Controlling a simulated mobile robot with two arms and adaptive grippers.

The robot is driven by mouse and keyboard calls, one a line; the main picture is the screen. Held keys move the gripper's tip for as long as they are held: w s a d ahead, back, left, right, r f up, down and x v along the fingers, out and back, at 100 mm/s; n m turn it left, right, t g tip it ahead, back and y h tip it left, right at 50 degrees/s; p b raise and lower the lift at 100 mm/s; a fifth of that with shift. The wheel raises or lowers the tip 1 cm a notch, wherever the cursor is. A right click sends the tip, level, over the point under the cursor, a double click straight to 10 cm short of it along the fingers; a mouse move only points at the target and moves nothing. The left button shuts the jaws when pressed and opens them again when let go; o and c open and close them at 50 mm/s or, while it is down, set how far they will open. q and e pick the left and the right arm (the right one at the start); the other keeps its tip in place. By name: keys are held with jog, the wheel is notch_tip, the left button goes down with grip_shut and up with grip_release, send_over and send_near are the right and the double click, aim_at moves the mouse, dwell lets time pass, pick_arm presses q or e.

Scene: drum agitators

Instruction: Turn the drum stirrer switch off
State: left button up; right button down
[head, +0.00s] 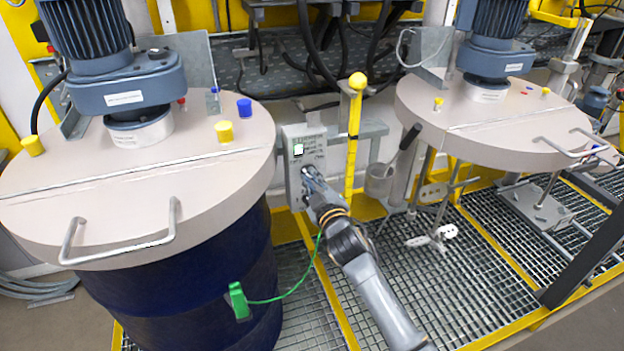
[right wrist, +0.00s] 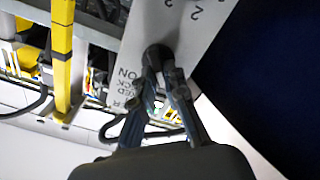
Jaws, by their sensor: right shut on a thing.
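The grey switch box (head: 293,158) is mounted between the two drums in the head view, with a small lit green-white element near its top. Its dark rotary switch knob (right wrist: 157,54) shows in the right wrist view, on the light panel (right wrist: 203,22) with printed lettering that includes "ON". My right gripper (head: 308,177) reaches up to the box from below. Its fingers (right wrist: 165,70) are closed around the knob. The fingers partly hide the knob, and I cannot tell which way it points. My left gripper is not in view.
A blue drum with a beige lid (head: 90,200) and motor stands close left of the box. A yellow post (head: 355,130) stands just right of it. A green clamp (head: 239,300) with a thin cable hangs on the drum. A second lidded stirrer (head: 490,115) is at right.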

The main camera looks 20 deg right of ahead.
jog(key=c, duration=1.4)
grip_release()
jog(key=s, duration=1.2)
jog(key=shift+d, duration=0.2)
